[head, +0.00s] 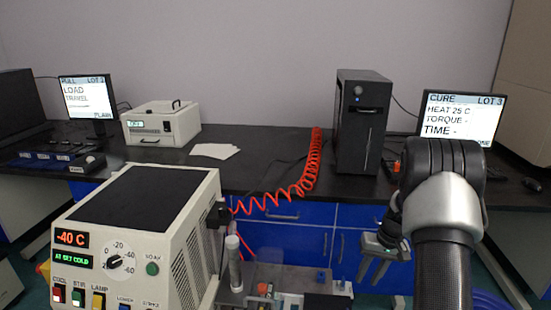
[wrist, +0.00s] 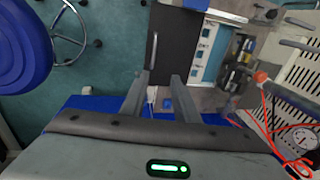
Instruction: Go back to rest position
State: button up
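My gripper (head: 376,264) hangs at the right of the head view, below my raised arm, in front of the blue cabinets. In the wrist view its two fingers (wrist: 160,82) stand apart with nothing between them. It is open and empty, clear of the bench and the machines.
A cream cold unit (head: 135,225) reading -40 C stands at the front left. A coiled orange hose (head: 313,165) runs from the bench. A black tower (head: 361,122), a white box unit (head: 161,123) and two monitors (head: 88,97) (head: 461,117) stand on the dark bench (head: 262,150). A blue stool seat (wrist: 22,45) shows in the wrist view.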

jog(key=s+a+r+t, duration=0.1)
jog(key=s+a+r, duration=0.25)
jog(key=r, duration=0.45)
jog(key=s+a+r+n+h, duration=0.15)
jog(key=a+r, duration=0.25)
jog(key=r, duration=0.4)
jog(key=s+a+r+t+y, duration=0.1)
jog(key=s+a+r, duration=0.25)
jog(key=r, duration=0.45)
jog(key=s+a+r+t+h, duration=0.15)
jog(key=s+a+r, duration=0.25)
jog(key=s, duration=0.6)
jog(key=s+a+r+t, duration=0.2)
jog(key=s+a+r, duration=0.1)
jog(key=s, duration=0.6)
notch_tip(320, 180, up, 21)
jog(key=p, duration=2.1)
jog(key=shift+n, duration=0.35)
jog(key=shift+a+g, duration=0.1)
jog(key=shift+g, duration=0.15)
